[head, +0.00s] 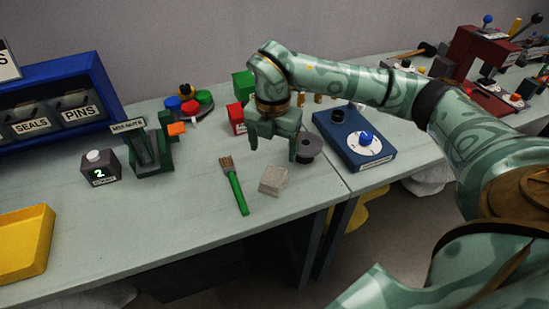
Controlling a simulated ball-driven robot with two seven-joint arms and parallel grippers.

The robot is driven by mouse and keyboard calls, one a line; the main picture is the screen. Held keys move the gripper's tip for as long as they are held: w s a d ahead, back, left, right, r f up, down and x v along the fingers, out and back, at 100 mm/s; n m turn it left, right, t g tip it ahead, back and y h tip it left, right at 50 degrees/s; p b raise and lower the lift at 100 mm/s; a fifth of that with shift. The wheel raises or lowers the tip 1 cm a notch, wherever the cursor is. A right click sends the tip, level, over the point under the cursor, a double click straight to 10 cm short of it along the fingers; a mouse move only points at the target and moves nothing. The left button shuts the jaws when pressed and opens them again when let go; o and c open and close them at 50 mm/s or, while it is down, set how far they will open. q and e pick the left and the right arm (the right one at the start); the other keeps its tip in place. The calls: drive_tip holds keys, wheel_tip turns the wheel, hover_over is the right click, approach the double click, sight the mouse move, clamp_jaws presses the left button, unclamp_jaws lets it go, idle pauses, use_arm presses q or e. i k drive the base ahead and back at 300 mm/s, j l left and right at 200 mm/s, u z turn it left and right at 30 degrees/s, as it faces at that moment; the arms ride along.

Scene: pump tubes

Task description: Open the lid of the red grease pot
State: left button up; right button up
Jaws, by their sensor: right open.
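A small red box-like pot (236,119) with a pale label stands on the bench, left of my right gripper. I take it for the grease pot; the label is too small to read. My gripper and wrist hide its right side, and I cannot tell how its lid stands. My right gripper (273,148) points down with its fingers apart and nothing seen between them. It is just right of the red pot and in front of it in the picture; I cannot tell its height above the bench. My left gripper is not in view.
A green block (242,85) stands behind the pot. A dark grey spool-like part (308,147) is close right of my gripper. A green-handled brush (236,189) and a beige block (272,181) lie in front. A blue box (352,140) with knobs is at right.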

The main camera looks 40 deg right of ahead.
sight(236, 111)
drive_tip(key=z, duration=0.9)
